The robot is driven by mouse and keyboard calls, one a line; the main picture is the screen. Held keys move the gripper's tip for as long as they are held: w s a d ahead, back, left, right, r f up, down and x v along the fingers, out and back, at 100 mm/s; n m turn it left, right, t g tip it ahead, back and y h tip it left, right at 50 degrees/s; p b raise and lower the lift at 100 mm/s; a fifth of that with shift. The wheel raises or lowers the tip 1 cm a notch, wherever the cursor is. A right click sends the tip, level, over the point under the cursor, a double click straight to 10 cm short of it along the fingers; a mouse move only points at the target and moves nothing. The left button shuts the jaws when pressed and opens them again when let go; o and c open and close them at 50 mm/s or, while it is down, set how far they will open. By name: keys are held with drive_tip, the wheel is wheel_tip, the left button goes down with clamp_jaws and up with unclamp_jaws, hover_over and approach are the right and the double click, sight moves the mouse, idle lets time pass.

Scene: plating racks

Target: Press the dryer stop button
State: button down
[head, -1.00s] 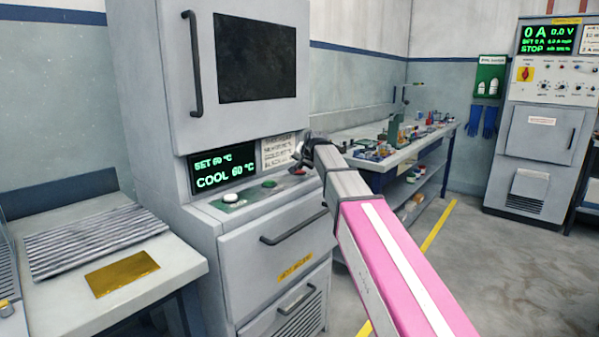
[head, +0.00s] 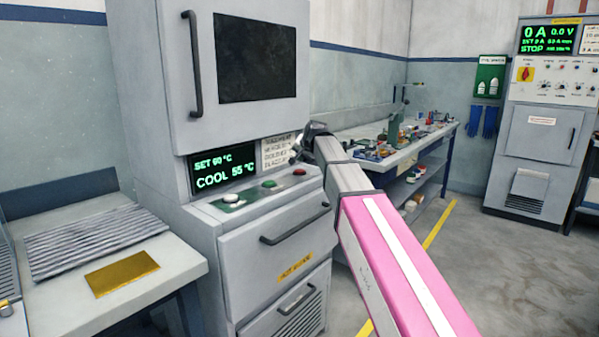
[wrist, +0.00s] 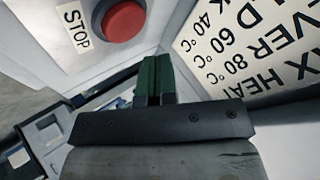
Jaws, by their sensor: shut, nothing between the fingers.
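The dryer (head: 165,120) is a tall grey cabinet with a dark window. Its control ledge carries a white button (head: 231,198), a green button (head: 269,184) and the red stop button (head: 299,172). In the wrist view the red stop button (wrist: 124,20) sits beside a STOP label (wrist: 73,27). My gripper (wrist: 155,62) is shut and empty, its green fingertips apart from the button, below and to its right in that view. In the head view my gripper (head: 296,155) is small, just above the red button. The dryer display (head: 222,168) reads SET 60 °C, COOL 55 °C.
A printed sign (head: 278,151) is on the dryer face, close to my gripper in the wrist view. A drawer handle (head: 295,226) juts out below the ledge. A cluttered workbench (head: 405,153) stands behind at right. A side table (head: 75,285) holds a gold plate.

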sight(301, 170)
drive_tip(key=shift+r, duration=1.75)
